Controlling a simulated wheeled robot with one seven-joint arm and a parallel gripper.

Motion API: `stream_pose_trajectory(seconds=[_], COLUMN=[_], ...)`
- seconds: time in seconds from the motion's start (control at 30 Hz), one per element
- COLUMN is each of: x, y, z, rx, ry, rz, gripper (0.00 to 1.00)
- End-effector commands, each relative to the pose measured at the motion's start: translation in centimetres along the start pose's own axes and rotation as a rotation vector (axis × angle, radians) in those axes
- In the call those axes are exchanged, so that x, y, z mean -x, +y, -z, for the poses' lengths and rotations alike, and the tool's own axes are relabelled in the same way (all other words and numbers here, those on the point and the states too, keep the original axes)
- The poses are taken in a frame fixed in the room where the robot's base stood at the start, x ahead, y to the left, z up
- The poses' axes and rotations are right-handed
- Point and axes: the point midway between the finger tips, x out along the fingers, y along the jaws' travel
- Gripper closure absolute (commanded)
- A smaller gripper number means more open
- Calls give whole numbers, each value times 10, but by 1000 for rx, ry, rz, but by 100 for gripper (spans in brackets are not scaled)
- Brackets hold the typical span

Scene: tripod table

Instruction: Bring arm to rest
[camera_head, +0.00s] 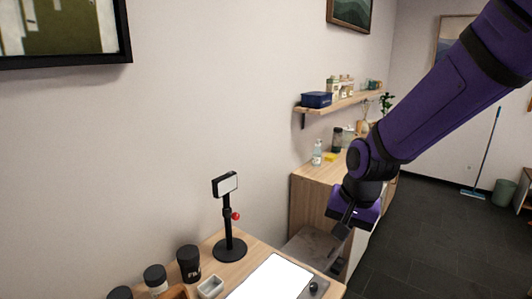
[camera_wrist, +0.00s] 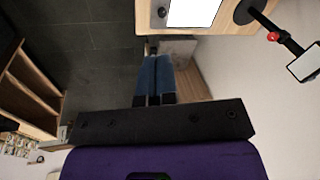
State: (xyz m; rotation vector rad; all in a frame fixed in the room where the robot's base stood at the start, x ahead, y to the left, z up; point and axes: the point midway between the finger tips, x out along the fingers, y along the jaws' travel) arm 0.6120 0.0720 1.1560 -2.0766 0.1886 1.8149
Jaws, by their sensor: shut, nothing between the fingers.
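My purple arm comes in from the upper right in the head view and bends down at the elbow. My gripper (camera_head: 340,232) hangs beyond the right end of the wooden table (camera_head: 325,277), pointing down and to the left. In the wrist view my gripper (camera_wrist: 155,60) shows two blue-grey fingers lying side by side, shut and empty. The tripod stand (camera_head: 229,245) is upright on the table, left of my gripper and apart from it. It has a black round base, a red knob and a small rectangular head.
A bright white panel (camera_head: 271,278), a small tray (camera_head: 210,287) and dark jars (camera_head: 188,263) are on the table. A wooden cabinet (camera_head: 312,205) stands behind my gripper, with a wall shelf (camera_head: 340,104) above. Dark floor (camera_head: 420,250) is open at right.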

Motion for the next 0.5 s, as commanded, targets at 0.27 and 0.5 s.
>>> stream_pose_trajectory(seconds=[0.27, 0.5], x=[81, 137], y=[45, 87], z=[-9, -32], rx=[116, 216], ry=[87, 170], rz=[30, 21], gripper=[100, 100])
